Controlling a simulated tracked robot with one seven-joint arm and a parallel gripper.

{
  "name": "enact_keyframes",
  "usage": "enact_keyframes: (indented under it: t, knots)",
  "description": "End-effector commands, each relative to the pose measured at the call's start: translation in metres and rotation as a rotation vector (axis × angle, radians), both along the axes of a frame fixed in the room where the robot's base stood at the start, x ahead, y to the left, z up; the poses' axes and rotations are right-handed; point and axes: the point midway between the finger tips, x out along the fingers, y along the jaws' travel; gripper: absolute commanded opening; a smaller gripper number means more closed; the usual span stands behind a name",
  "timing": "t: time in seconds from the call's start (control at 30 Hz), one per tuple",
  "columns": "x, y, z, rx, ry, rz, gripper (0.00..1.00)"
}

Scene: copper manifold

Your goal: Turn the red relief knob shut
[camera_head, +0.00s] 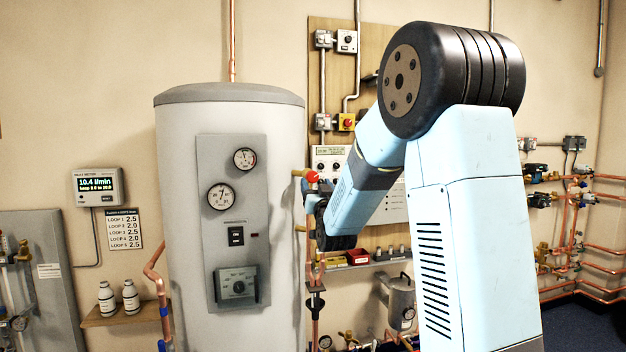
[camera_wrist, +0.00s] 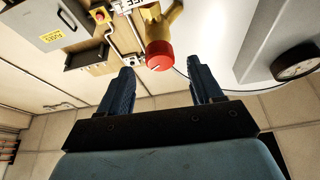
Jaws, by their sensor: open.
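The red relief knob (camera_head: 312,176) sits on a brass fitting (camera_head: 298,173) at the right side of the white cylinder (camera_head: 178,210). In the wrist view the round red knob (camera_wrist: 159,55) shows on its brass body (camera_wrist: 162,22), with a small pale mark on its face. My gripper (camera_wrist: 163,83) is open, with one dark finger on each side of the picture below the knob. The knob lies ahead of the gap between the fingertips, and nothing is between the fingers. In the head view my gripper (camera_head: 312,190) is close to the knob and partly hidden by my arm.
A grey gauge panel (camera_head: 232,150) is on the cylinder's front. A wooden board (camera_head: 375,75) with boxes and conduits stands behind my arm. A shelf with a red bin (camera_head: 357,257) is below. Copper pipes (camera_head: 575,240) run at the right. A yellow-and-red switch (camera_wrist: 99,15) shows in the wrist view.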

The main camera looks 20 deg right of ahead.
Motion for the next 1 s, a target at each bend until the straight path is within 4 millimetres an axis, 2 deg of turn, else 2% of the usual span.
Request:
enact_keyframes:
  t: [0.1, 0.3, 0.73, 1.0]
  knots:
    - [0.019, -0.001, 0.007, 0.0, -0.001, 0.0, 0.65]
    - [0.038, -0.001, 0.016, 0.0, 0.0, 0.0, 0.65]
    - [0.045, -0.001, 0.018, 0.0, 0.0, 0.0, 0.65]
    - [0.044, -0.001, 0.018, 0.0, 0.0, 0.0, 0.39]
